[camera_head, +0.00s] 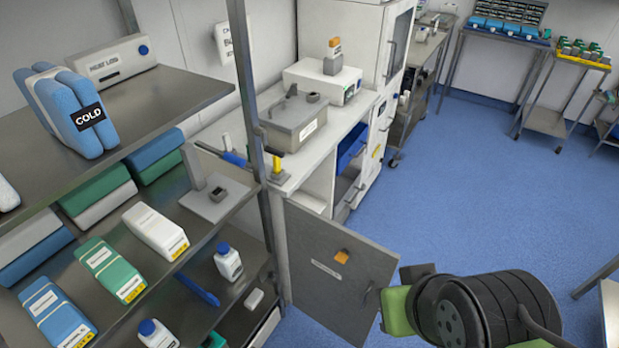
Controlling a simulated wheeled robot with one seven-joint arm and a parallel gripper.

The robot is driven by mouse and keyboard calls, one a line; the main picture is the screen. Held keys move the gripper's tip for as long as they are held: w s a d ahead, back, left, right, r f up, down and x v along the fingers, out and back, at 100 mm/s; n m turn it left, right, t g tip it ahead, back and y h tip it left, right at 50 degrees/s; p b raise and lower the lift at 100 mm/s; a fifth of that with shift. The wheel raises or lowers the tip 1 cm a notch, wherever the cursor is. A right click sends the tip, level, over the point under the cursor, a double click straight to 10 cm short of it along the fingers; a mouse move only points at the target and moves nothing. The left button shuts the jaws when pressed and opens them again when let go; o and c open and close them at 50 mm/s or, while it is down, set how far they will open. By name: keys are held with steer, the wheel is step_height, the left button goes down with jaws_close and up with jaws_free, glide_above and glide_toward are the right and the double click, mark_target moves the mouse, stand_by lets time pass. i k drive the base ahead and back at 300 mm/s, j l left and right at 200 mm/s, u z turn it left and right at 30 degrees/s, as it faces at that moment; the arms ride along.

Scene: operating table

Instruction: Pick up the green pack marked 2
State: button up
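A green pack (110,269) with a white label and a yellow tag lies on the middle shelf at the left, between a white pack (155,231) and a blue pack (57,314). Its marking is too small to read, so I cannot tell whether it bears a 2. Small green items (580,47) also sit on the trolley at the far right, too small to make out. Part of my black and green arm shows at the lower right, well apart from the shelf packs. I cannot make out gripper fingers there.
The upper shelf (165,92) overhangs the back of the middle shelf. A shelf post (247,75) stands right of the packs. An open grey cabinet door (335,275) juts out between the shelves and my arm. The blue floor (470,180) is clear beyond.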

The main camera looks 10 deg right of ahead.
mark_target(125, 281)
steer(key=u, duration=0.45)
steer(key=j+u, duration=0.1)
steer(key=u, duration=0.75)
steer(key=j+u, duration=0.15)
steer(key=u, duration=0.3)
steer(key=i+j, duration=0.25)
steer(key=j, duration=0.15)
steer(key=i+j+u, duration=0.15)
steer(key=j, duration=0.25)
steer(key=i+j, duration=0.3)
steer(key=j+u, duration=0.05)
steer(key=j, duration=0.05)
